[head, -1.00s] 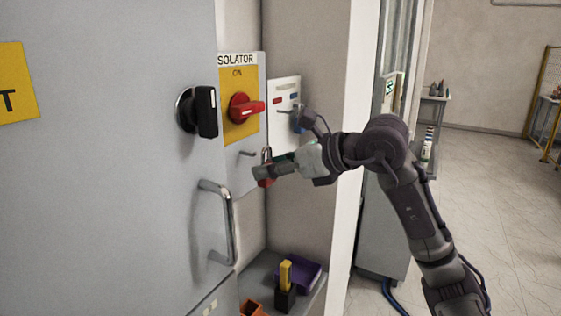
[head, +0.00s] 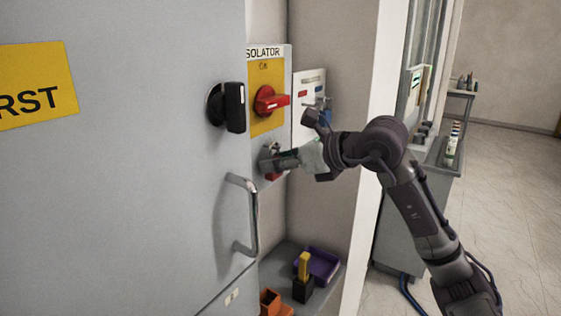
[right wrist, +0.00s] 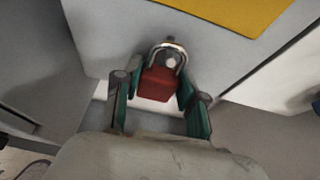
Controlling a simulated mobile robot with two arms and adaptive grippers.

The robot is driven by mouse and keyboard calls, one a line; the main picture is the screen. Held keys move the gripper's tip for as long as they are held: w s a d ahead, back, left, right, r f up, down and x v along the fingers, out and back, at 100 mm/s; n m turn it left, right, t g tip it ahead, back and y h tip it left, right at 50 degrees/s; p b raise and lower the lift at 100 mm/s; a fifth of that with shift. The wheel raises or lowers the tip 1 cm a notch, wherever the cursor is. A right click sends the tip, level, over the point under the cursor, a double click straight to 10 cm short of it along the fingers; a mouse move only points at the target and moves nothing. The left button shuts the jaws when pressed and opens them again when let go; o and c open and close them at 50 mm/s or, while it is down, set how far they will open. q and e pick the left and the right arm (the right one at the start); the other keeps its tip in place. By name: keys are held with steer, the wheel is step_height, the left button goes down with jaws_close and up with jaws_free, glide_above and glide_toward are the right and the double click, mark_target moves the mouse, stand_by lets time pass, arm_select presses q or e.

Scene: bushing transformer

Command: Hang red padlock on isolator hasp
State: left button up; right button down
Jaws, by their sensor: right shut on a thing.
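My right gripper (head: 276,163) is at the lower part of the isolator panel (head: 258,150). It is shut on the red padlock (head: 272,177), mostly hidden by the fingers in the head view. In the right wrist view the red padlock body (right wrist: 157,84) sits between the two green-lined fingers, with its silver shackle (right wrist: 181,52) toward the panel. The round grey end of the hasp (right wrist: 170,61) shows inside the shackle loop. I cannot tell whether the shackle is around it or only lined up in front. My left gripper is not in view.
Above are the red isolator handle (head: 270,101) and a black door handle (head: 234,107). The grey door (head: 130,200) with its bar handle (head: 252,215) stands close at left. A shelf below holds a purple tray (head: 322,266), a yellow-and-black item (head: 303,280) and an orange holder (head: 270,303).

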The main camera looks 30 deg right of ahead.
stand_by(0.4)
steer(key=c, duration=0.6)
jaws_free()
steer(key=v, duration=1.2)
